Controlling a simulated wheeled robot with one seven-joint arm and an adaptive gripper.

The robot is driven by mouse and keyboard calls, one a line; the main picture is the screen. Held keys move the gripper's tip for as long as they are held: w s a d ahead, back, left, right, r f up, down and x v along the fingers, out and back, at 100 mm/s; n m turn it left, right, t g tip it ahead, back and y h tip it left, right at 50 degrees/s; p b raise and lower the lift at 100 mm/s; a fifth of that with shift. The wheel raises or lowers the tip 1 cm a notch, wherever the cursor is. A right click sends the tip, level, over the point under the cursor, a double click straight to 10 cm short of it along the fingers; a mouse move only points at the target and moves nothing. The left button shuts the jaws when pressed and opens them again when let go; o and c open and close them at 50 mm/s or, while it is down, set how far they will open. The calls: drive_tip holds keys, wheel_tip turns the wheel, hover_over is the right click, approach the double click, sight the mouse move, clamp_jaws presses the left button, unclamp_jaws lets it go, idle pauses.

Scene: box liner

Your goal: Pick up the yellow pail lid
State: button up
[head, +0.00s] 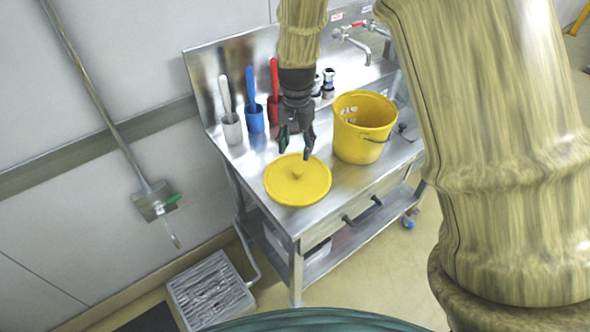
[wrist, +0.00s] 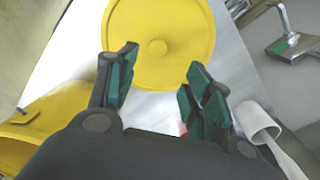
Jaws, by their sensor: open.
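The yellow pail lid (head: 297,184) lies flat on the steel bench top, near its front left corner. The yellow pail (head: 362,130) stands upright on the bench to the right of the lid.
White, blue (head: 253,110) and red (head: 274,95) scoops in cups stand along the bench back (head: 230,75), left of my gripper. Small dark-topped bottles (head: 328,84) stand behind it. A tap (head: 358,38) is at the back right. A grated floor drain (head: 210,292) sits below left.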

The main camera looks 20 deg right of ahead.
sight(298, 170)
drive_tip(key=f, duration=0.2)
drive_tip(key=d+f+p, duration=0.1)
drive_tip(key=shift+s+f, duration=0.2)
drive_tip(key=shift+s, duration=0.2)
drive_tip(key=shift+w+f, duration=0.15)
drive_tip(key=shift+f, duration=0.35)
drive_tip(key=shift+s+a+p, duration=0.15)
drive_tip(key=shift+s+p, duration=0.1)
drive_tip(key=shift+p, duration=0.05)
drive_tip(key=f, duration=0.1)
drive_tip(key=f+p, duration=0.2)
drive_tip(key=shift+w+a, duration=0.1)
drive_tip(key=shift+a, duration=0.15)
drive_tip(key=shift+f+p, duration=0.3)
drive_tip(key=shift+f, duration=0.8)
drive_tip(key=shift+c, duration=0.2)
clamp_jaws()
